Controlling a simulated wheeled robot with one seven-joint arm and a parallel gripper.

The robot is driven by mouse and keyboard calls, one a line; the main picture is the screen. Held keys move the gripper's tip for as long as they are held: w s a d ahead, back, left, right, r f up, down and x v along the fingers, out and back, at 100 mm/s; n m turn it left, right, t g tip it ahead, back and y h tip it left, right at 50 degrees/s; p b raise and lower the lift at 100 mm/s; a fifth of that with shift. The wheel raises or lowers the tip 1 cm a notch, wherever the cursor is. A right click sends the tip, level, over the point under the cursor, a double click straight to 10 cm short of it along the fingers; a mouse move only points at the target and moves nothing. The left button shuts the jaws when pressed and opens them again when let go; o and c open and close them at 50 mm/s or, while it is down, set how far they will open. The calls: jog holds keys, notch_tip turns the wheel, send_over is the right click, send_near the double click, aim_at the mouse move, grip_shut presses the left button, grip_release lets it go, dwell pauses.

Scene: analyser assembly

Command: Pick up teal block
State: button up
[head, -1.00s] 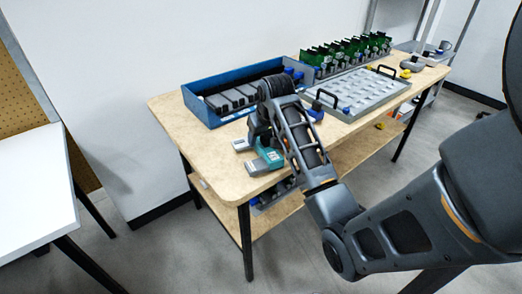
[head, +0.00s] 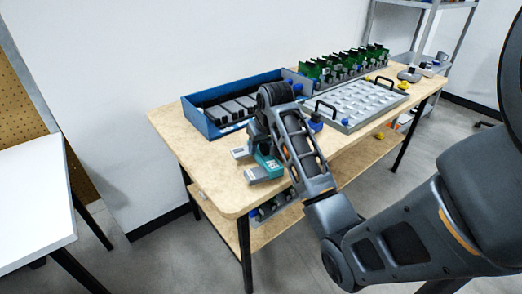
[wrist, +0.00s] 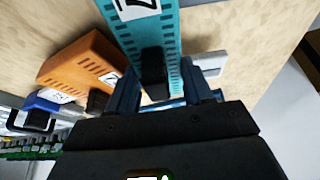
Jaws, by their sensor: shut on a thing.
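The teal block (head: 268,162) is at the near-left end of the wooden table in the head view, partly hidden by my gripper (head: 262,143). In the wrist view the teal block (wrist: 150,38) is long, with a white label marked in black and rows of dark slots. My gripper (wrist: 165,92) is shut on it, with a finger on each side of its lower end. I cannot tell whether the block touches the table.
An orange block (wrist: 85,68) lies left of the teal block in the wrist view; a grey piece (wrist: 210,65) is to its right. On the table (head: 205,165) are a blue bin (head: 203,125) of dark and grey blocks, a grey tray (head: 350,122) and a row of green boards (head: 335,68).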

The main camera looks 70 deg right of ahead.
notch_tip(320, 180, up, 3)
jog(key=shift+f, duration=0.1)
jog(key=s+d+r, duration=0.5)
jog(key=s+r, duration=0.2)
jog(key=s, duration=0.3)
jog(key=shift+s+d, duration=0.2)
jog(key=shift+r+p, duration=0.1)
jog(key=shift+p, duration=0.3)
jog(key=shift+s, duration=0.1)
